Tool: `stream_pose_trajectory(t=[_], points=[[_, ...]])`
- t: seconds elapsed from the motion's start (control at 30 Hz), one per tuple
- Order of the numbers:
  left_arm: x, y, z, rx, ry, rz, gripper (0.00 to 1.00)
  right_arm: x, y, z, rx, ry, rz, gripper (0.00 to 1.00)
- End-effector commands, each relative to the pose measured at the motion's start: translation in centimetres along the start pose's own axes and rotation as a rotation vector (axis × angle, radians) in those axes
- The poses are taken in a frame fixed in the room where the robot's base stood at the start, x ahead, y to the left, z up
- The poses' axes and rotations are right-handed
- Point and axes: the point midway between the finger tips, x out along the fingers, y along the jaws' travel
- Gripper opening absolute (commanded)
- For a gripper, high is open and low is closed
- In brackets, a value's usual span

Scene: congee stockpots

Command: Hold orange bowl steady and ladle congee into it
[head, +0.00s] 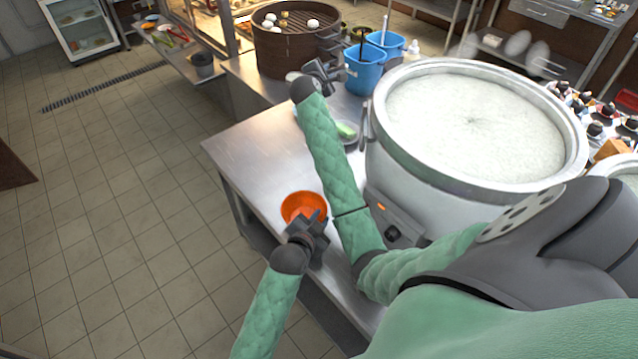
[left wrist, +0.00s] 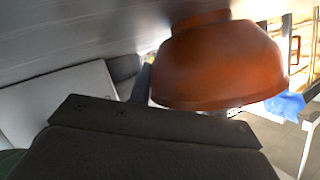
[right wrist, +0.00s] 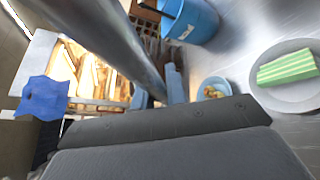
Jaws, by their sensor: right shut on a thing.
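The orange bowl (head: 292,202) stands upright on the steel counter near its front edge. My left gripper (head: 318,222) is at the bowl's near side. In the left wrist view the bowl (left wrist: 215,65) is close in front of the gripper; whether the fingers grip its rim is unclear. My right gripper (head: 325,75) is beyond the bowl, left of the blue buckets. In the right wrist view it is shut on a grey metal rod (right wrist: 105,35), seemingly the ladle's handle; its scoop is not clear. The large stockpot (head: 400,155) is full of white congee (head: 470,125).
Two blue buckets (head: 364,75) with upright handles stand behind my right gripper. A brown steamer (head: 285,50) with buns is further back. A plate with a green striped block (right wrist: 285,70) lies on the counter. The counter left of the bowl (head: 250,160) is clear.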

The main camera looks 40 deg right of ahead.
Motion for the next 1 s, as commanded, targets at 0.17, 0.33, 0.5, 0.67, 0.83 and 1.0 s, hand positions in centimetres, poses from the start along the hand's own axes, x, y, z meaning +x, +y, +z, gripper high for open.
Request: stream_pose_trajectory(t=[0.17, 0.33, 0.5, 0.67, 0.83, 1.0], points=[[0.0, 0.0, 0.0, 0.000, -0.001, 0.000, 0.00, 0.0, 0.1, 0.0, 0.001, 0.000, 0.001, 0.00], [0.0, 0.0, 0.1, 0.000, -0.001, 0.001, 0.00, 0.0, 0.1, 0.0, 0.001, 0.000, 0.001, 0.00], [0.0, 0.1, 0.1, 0.000, -0.001, 0.001, 0.00, 0.0, 1.0, 0.3, 0.002, 0.000, 0.001, 0.00], [0.0, 0.1, 0.1, 0.000, -0.001, 0.001, 0.00, 0.0, 3.8, 1.2, 0.005, 0.000, 0.002, 0.00], [0.0, 0.1, 0.1, -0.001, -0.002, 0.001, 0.00, -0.2, 8.1, 2.8, 0.007, 0.000, 0.001, 0.00], [0.0, 0.1, 0.1, -0.001, -0.002, 0.001, 0.00, -0.5, 12.4, 4.7, 0.007, 0.000, 0.000, 0.00]])
